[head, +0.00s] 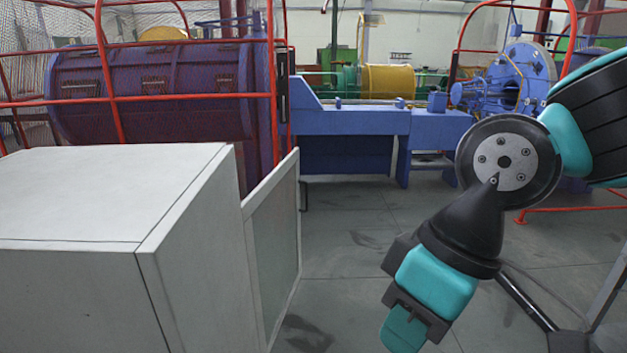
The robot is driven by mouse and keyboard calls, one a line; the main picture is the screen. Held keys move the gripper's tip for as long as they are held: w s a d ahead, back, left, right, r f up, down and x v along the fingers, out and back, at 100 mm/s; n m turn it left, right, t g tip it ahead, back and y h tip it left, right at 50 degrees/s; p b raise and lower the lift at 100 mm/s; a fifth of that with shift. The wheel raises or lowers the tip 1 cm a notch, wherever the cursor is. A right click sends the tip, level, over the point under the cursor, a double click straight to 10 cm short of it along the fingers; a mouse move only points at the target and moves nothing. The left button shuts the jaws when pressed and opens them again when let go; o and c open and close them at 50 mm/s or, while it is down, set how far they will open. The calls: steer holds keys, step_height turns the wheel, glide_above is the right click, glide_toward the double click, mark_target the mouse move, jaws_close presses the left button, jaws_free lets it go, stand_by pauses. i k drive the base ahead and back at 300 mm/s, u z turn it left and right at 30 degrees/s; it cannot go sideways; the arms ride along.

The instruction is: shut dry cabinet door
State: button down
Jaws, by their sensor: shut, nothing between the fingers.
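The dry cabinet (95,195) is a pale grey-white box filling the lower left of the head view. Its door (279,248), a light frame around a greyish pane, stands out from the cabinet's right side and looks open; the exact angle is hard to tell. A dark handle (304,196) shows at the door's far edge. My gripper (403,331), black and turquoise, points down at the lower middle right, to the right of the door and apart from it. It is shut and empty. The cabinet's inside and the door's lower end are hidden.
Grey floor (350,260) lies clear between the door and my gripper. Behind the cabinet stand a red guard frame (190,98), a large purple drum (150,92) and a blue machine bed (350,122). A blue wheel-like unit (520,75) stands at the back right.

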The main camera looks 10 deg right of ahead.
mark_target(272, 213)
steer(key=z, duration=0.4)
steer(key=i, duration=2.8)
steer(key=u, duration=0.4)
